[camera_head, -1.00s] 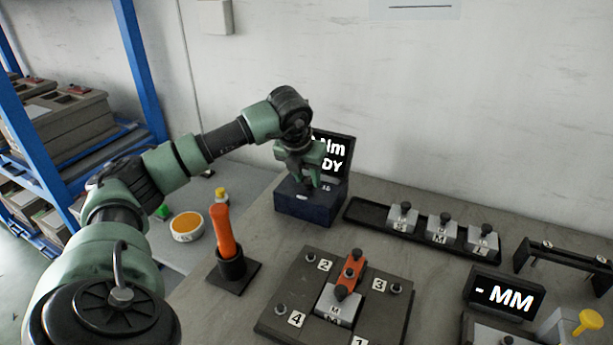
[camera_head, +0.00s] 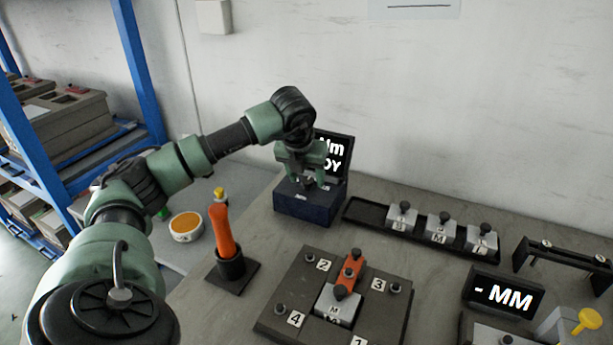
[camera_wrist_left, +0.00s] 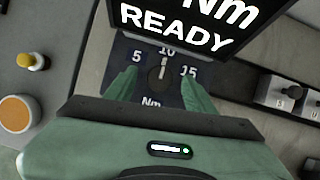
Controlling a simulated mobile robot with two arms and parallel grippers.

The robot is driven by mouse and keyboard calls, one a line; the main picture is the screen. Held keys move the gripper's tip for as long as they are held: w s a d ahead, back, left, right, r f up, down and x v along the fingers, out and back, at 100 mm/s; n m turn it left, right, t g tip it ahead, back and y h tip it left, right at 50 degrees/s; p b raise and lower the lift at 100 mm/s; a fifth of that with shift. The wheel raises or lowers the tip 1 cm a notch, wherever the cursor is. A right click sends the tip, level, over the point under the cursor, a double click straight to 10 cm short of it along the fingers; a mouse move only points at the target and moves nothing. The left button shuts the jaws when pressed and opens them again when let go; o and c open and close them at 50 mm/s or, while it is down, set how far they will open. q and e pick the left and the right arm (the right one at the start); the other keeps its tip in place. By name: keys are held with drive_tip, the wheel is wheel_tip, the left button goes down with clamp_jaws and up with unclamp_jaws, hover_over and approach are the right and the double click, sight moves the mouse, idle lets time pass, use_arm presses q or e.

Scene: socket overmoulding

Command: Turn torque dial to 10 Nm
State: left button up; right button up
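The torque unit is a dark blue box (camera_head: 306,207) with a screen (camera_head: 334,156) behind it. The left wrist view shows the dial (camera_wrist_left: 158,73) on its top face, among the marks 5, 10 and 15. A pale pointer line on the dial points up toward the 10. The screen (camera_wrist_left: 190,22) reads "Nm" and "READY"; its number is cut off. My left gripper (camera_head: 307,183) is above the box. In the left wrist view its two fingers (camera_wrist_left: 160,88) stand apart on either side of the dial, apparently clear of it. My right gripper is not in view.
An orange-handled tool (camera_head: 222,230) stands in a holder left of the box. A black tray (camera_head: 372,214) with several grey blocks lies to the right. A numbered fixture plate (camera_head: 286,312) is in front, and an "MM" display (camera_head: 503,295) is at right.

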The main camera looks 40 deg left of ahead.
use_arm(q)
drive_tip(key=v, duration=0.7)
drive_tip(key=shift+s+r, duration=0.15)
drive_tip(key=shift+r, duration=0.2)
drive_tip(key=shift+d, duration=0.1)
